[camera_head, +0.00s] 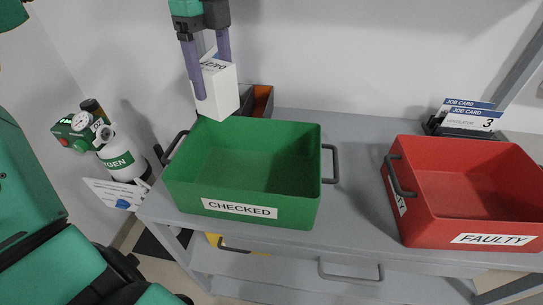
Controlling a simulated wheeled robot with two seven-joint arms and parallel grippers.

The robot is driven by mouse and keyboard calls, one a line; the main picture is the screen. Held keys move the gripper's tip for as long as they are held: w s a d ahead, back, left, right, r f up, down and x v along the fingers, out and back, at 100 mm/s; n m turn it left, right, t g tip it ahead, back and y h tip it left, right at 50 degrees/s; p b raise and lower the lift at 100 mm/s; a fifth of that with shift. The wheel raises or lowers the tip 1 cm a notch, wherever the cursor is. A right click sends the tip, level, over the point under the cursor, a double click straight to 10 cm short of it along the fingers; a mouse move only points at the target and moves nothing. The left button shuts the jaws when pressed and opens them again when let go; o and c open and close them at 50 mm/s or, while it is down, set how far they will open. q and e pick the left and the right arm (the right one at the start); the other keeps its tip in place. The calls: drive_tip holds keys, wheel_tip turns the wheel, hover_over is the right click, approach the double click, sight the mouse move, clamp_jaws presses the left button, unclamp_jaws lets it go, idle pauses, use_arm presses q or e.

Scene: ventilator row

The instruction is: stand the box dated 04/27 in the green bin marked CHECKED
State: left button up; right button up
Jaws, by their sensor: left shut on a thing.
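My left gripper (210,72) hangs from the top of the view with its purple fingers pointing down. It is shut on a white box (222,92), which it holds above the back left of the green bin. One finger covers part of the box's face; dark print shows near its top, but I cannot read the whole date. The green bin (305,160) stands on the grey table, with a white CHECKED label (239,208) on its front wall. Its visible inside is empty. My right gripper is not in view.
A red bin (425,222) marked FAULTY stands at the right. Job cards (468,115) stand behind it. Small grey and orange containers (262,100) are behind the green bin. An oxygen cylinder (120,155) is left of the table (350,195). Bare tabletop lies between the bins.

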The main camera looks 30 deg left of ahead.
sight(216, 115)
use_arm(q)
drive_tip(key=f, duration=0.6)
drive_tip(key=s+f+b, duration=0.1)
drive_tip(key=f, duration=1.2)
drive_tip(key=shift+s+b, duration=0.2)
drive_tip(key=shift+b, duration=0.2)
drive_tip(key=shift+w+f, duration=0.15)
drive_tip(key=shift+f, duration=0.25)
drive_tip(key=o, duration=1.3)
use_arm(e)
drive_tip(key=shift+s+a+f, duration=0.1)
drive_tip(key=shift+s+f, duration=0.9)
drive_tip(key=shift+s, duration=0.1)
use_arm(q)
drive_tip(key=shift+o, duration=0.2)
drive_tip(key=shift+r, duration=0.2)
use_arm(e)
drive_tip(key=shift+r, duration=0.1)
use_arm(q)
drive_tip(key=shift+r, duration=0.3)
wheel_tip(216, 115, up, 12)
drive_tip(key=shift+f+p, duration=0.25)
drive_tip(key=shift+p, duration=0.1)
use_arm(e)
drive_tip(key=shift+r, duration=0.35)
